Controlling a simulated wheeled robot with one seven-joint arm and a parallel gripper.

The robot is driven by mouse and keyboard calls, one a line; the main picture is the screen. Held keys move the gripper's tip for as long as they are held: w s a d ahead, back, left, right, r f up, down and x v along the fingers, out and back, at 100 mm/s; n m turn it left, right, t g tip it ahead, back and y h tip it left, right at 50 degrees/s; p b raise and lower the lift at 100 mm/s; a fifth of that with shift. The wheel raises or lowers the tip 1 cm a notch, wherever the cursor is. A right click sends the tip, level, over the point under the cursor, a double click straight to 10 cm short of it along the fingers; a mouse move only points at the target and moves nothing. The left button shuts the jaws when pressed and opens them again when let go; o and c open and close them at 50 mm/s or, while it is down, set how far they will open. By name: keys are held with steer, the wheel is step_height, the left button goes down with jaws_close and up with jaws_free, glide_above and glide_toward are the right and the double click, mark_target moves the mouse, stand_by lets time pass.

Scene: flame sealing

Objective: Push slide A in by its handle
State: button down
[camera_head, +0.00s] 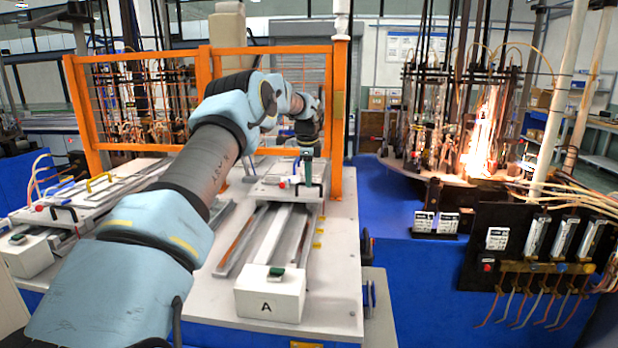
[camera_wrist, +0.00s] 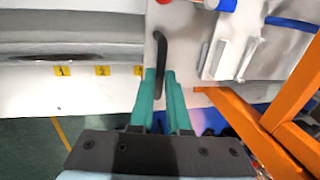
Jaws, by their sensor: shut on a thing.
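Slide A (camera_head: 268,190) is a pale plate at the far end of its rails, behind the white box (camera_head: 270,305) marked A. My gripper (camera_head: 307,163) reaches down to the slide's right side, its green fingers pointing down. In the wrist view my gripper (camera_wrist: 160,78) is shut on the slide's black curved handle (camera_wrist: 161,48), one green finger on each side.
An orange frame (camera_head: 338,120) stands close behind and right of my gripper; its bars also show in the wrist view (camera_wrist: 255,135). A second slide station (camera_head: 85,203) is at left. A burning flame (camera_head: 482,130) is on the round machine at right. The rails (camera_head: 275,235) toward box A are clear.

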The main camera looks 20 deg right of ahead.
steer(key=shift+w+d, duration=0.2)
steer(key=shift+w, duration=0.1)
steer(key=c, duration=0.9)
jaws_free()
steer(key=r+b, duration=0.1)
steer(key=r, duration=0.2)
steer(key=s+r, duration=0.1)
steer(key=r, duration=0.3)
steer(key=s+a+r+b, duration=0.1)
steer(key=r, duration=0.2)
steer(key=shift+r+b, duration=0.35)
